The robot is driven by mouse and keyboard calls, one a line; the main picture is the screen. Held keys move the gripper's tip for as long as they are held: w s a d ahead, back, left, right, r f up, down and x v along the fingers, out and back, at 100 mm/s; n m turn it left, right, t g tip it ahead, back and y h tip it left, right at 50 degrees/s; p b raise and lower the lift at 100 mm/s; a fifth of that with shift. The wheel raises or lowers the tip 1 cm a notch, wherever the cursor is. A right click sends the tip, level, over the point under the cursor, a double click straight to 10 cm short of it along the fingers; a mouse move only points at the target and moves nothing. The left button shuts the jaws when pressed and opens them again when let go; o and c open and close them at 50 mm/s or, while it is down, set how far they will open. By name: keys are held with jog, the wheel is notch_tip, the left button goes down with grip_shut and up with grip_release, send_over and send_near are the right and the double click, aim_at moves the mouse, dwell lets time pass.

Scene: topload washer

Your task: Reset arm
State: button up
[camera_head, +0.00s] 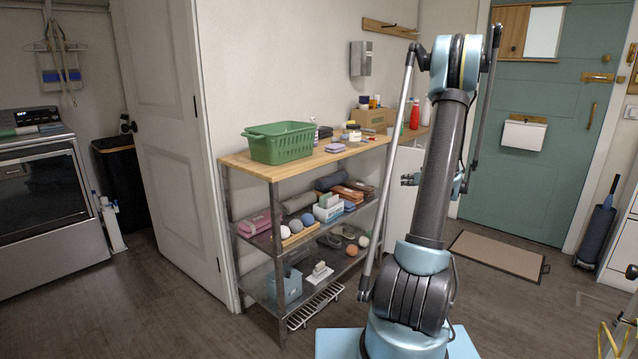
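My arm (433,170) stands upright right of centre, rising from its light-blue base and bending at the top. A small dark part that looks like my gripper (409,180) shows behind the upright link, pointing left. It is small and partly hidden, so I cannot tell whether its fingers are open or shut. No held object is visible there. It appears in front of the wall and door area, to the right of the shelf unit (262,172), apart from it as far as I can see.
A green basket (280,143) and small items stand on the shelf's wooden top; its lower shelves hold cloths and balls. A washer-like machine (40,205) and dark bin (120,175) stand left. A mat (498,255) lies before a green door (535,130). Floor is clear at left front.

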jog(key=s+a+r+g, duration=0.3)
jog(key=s+a, duration=0.7)
jog(key=s, duration=0.2)
jog(key=s+a+r+g, duration=0.3)
jog(key=s+a, duration=0.6)
jog(key=s, duration=0.2)
jog(key=s+f+m+g+h, duration=0.1)
jog(key=s+f, duration=0.3)
jog(key=s, duration=1.1)
jog(key=s+f+m+g+h, duration=0.1)
jog(key=s+f+g+h, duration=0.2)
jog(key=s, duration=1.2)
jog(key=shift+s+a+f+h, duration=0.3)
jog(key=shift+a+f+h, duration=0.1)
jog(key=shift+f, duration=0.3)
jog(key=shift+d, duration=0.15)
